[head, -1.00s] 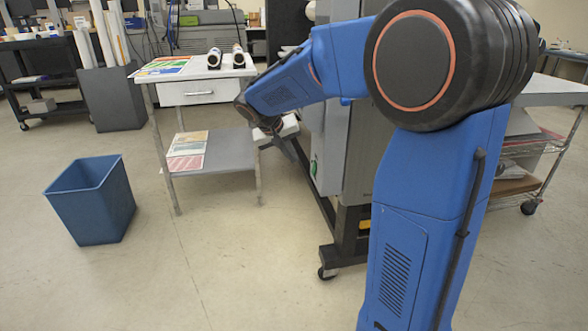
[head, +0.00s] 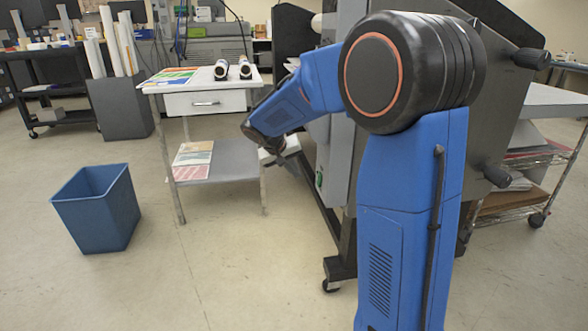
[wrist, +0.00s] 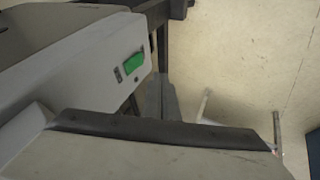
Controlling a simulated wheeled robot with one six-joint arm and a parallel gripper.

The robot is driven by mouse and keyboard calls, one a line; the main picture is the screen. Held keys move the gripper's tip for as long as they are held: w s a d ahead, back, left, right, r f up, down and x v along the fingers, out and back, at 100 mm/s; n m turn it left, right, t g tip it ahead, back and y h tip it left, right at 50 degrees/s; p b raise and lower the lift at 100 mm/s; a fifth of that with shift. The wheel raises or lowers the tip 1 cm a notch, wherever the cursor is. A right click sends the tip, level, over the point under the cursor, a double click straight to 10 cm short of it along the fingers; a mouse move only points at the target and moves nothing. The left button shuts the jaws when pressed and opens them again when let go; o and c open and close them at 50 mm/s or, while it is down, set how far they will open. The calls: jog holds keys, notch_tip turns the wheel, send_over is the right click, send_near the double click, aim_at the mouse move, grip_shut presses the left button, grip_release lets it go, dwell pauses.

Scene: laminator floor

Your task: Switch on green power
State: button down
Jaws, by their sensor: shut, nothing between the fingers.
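The green power switch (wrist: 134,63) shows clearly in the wrist view, set in the light grey side panel (wrist: 85,75) of the laminator. In the head view the switch (head: 319,178) is a small green spot on the laminator's grey side, just right of my gripper. My gripper (head: 283,153) is low in front of the laminator's left side, partly hidden behind my arm. In the wrist view its grey fingers (wrist: 163,92) are together and empty, just right of the switch in the picture. I see no clear contact with it. Whether the switch is on cannot be told.
A small table (head: 205,104) with colour prints and two rolls stands left of my gripper, close by. A blue bin (head: 97,208) is on the floor further left. A wire shelf cart (head: 530,180) stands at the right. The front floor is clear.

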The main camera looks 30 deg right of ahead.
aim_at(319, 179)
jog(key=d+f, duration=0.5)
jog(key=d, duration=0.1)
jog(key=shift+d, duration=0.4)
jog(key=shift+f, duration=0.1)
jog(key=shift+d+f, duration=0.1)
jog(key=shift+d, duration=0.1)
